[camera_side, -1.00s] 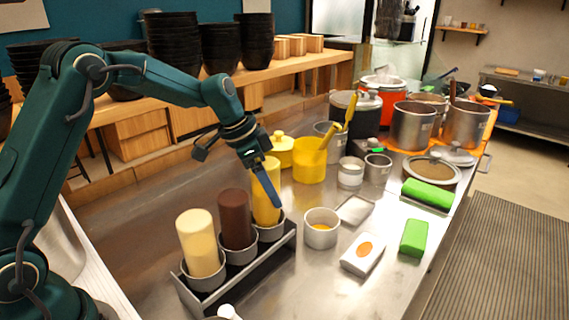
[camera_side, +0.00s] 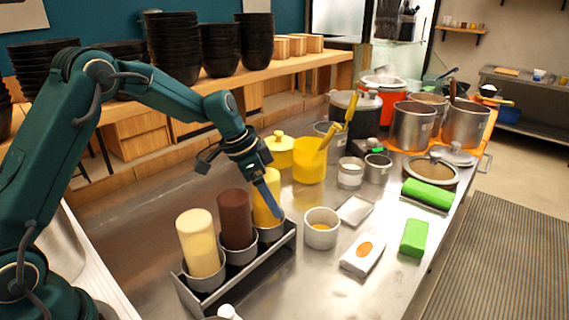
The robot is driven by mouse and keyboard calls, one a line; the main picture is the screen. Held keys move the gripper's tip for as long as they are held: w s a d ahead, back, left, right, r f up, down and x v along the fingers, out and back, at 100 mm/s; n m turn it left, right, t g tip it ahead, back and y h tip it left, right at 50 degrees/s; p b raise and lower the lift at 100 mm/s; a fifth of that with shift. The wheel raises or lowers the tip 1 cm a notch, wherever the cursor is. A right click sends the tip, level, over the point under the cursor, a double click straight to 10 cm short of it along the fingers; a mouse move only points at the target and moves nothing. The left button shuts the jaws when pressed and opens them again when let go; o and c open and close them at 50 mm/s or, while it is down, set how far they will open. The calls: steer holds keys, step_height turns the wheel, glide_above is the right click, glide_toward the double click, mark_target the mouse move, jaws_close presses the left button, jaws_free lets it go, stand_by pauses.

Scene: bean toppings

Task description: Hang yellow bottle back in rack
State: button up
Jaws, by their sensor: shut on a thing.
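The yellow bottle (camera_side: 263,206) stands upside down in the far-right ring of the rack (camera_side: 262,264). It looks upright, and its lower end is hidden inside the ring. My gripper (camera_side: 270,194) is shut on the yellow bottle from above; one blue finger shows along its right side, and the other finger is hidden. A brown bottle (camera_side: 235,218) sits in the middle ring and a cream bottle (camera_side: 199,243) in the near-left ring.
Behind are a yellow container with utensils (camera_side: 309,166) and a yellow lidded pot (camera_side: 279,152). A white packet (camera_side: 362,254) and green blocks (camera_side: 414,238) lie to the right.

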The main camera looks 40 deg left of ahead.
mark_target(273, 173)
steer(key=shift+f, duration=0.15)
steer(key=o, duration=0.8)
steer(key=shift+r, duration=3.75)
